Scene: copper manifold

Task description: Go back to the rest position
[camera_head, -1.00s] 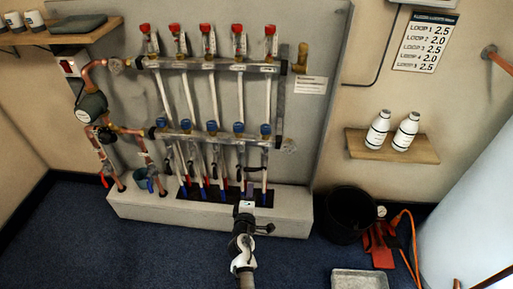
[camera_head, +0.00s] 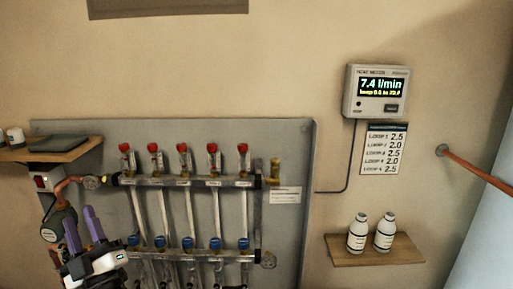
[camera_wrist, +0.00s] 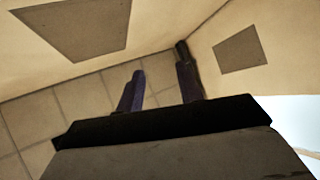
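My gripper (camera_head: 80,214) is raised at the lower left in the head view, in front of the left end of the copper manifold (camera_head: 190,181). Its two purple fingers point up and stand apart, with nothing between them. In the wrist view my gripper (camera_wrist: 160,78) shows the same two fingers with a clear gap. Beyond them are wall and ceiling surfaces. The manifold has a row of red caps on top and blue caps below. My gripper hides part of the pipework behind it.
A wall display (camera_head: 377,91) reads 7.4 l/min, above a loop list (camera_head: 384,149). Two white bottles stand on a right shelf (camera_head: 375,252). A left shelf (camera_head: 55,153) holds cups and a dark flat item. An orange pipe (camera_head: 480,170) juts out at right.

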